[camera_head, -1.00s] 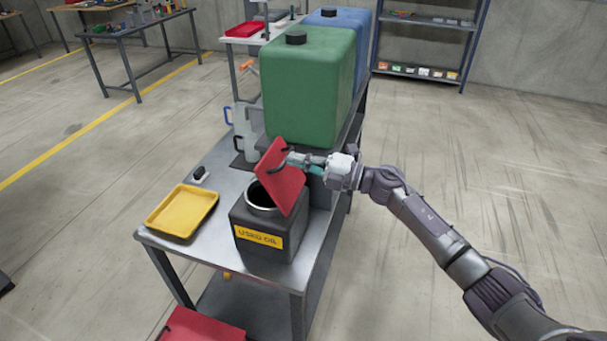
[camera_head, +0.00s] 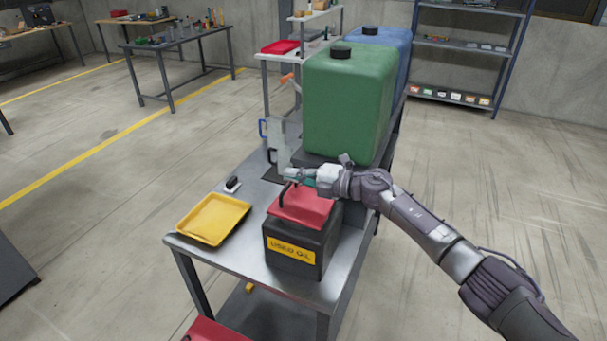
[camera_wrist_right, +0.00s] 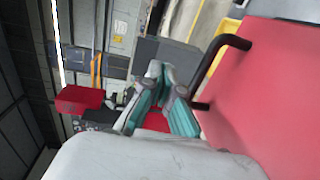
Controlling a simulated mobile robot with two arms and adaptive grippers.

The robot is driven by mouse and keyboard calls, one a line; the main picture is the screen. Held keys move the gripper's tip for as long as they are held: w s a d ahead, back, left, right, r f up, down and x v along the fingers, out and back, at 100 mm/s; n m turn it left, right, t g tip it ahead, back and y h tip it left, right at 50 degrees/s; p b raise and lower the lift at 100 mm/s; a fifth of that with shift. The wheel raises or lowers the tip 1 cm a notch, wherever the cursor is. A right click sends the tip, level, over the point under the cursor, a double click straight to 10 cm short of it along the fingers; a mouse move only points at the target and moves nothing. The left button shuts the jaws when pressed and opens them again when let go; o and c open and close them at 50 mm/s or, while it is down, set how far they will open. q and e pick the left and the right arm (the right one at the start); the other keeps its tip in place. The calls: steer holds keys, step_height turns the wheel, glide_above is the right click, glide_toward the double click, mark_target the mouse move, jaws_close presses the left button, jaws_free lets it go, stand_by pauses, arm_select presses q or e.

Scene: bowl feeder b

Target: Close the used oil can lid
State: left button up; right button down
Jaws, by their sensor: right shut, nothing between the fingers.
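The used oil can (camera_head: 330,250) is a dark box with a yellow label on the front of the table. Its red lid (camera_head: 305,207) lies over the top, looks about level, and hides the round opening. A black bar handle (camera_wrist_right: 218,68) stands on the lid in the right wrist view, where the red lid (camera_wrist_right: 280,95) fills the right side. My right gripper (camera_head: 290,175) is at the rear edge of the lid, near the handle. Its fingers (camera_wrist_right: 166,78) are shut and empty, beside the handle and not around it. My left gripper is not in view.
A yellow tray (camera_head: 212,220) lies left of the can on the metal table (camera_head: 312,294). A large green container (camera_head: 348,105) and a blue one (camera_head: 402,42) stand behind. A white jug-like item (camera_head: 281,135) stands behind the can. Floor to the right is open.

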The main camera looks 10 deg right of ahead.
steer(key=shift+w+a+f+b, duration=0.25)
steer(key=shift+a+f+b, duration=0.15)
steer(key=shift+f, duration=0.15)
steer(key=shift+w+a+f+b, duration=0.25)
steer(key=shift+f+b, duration=0.15)
steer(key=shift+f, duration=0.1)
